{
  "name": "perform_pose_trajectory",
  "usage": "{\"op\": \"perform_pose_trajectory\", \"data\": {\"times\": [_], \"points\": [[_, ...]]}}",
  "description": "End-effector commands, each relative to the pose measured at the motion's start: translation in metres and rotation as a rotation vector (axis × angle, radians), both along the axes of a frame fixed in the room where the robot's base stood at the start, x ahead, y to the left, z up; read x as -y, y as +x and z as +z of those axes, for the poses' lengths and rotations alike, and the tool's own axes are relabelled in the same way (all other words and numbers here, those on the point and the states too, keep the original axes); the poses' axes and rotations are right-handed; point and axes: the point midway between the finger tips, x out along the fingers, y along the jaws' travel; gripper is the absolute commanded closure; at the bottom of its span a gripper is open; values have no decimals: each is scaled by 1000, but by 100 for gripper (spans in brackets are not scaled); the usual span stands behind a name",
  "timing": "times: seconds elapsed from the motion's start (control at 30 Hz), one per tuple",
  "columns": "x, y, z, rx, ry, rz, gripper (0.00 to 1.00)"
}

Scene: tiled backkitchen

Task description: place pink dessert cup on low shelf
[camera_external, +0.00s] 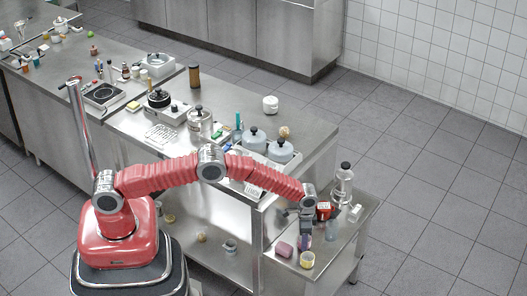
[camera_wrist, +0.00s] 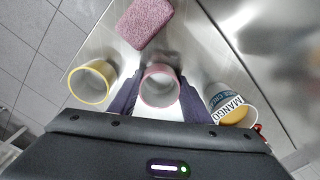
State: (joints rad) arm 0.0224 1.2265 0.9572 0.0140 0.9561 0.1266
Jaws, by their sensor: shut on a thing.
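The pink dessert cup (camera_wrist: 160,88) shows in the middle of the wrist view, its open top facing the camera. The purple fingers of my gripper (camera_wrist: 156,100) are shut on it, one on each side. In the external view my gripper (camera_external: 305,238) points down over a low steel shelf (camera_external: 345,247) at the end of the counter. The cup is mostly hidden there by the fingers. I cannot tell whether its base touches the steel.
A yellow cup (camera_wrist: 92,83) stands left of the pink cup, a mango-labelled cup (camera_wrist: 230,107) stands to the right, and a pink sponge (camera_wrist: 145,22) lies just beyond. A glass jar with a black lid (camera_external: 343,184) stands at the shelf's back. The shelf's front right is bare.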

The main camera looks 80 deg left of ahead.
Motion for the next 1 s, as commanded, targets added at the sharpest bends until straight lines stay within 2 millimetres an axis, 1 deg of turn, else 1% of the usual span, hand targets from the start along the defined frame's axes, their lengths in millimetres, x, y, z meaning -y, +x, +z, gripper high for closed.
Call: {"op": "perform_pose_trajectory", "data": {"times": [0.03,0.07,0.3,0.53,0.67,0.87,1.0], "points": [[0,0,-1,0,0,0,84],[0,0,-1,0,0,0,54],[0,0,-1,0,0,0,38],[0,0,-1,0,0,0,38],[0,0,4,1,0,0,38],[0,1,25,3,0,0,38],[1,1,49,3,0,0,38]]}}
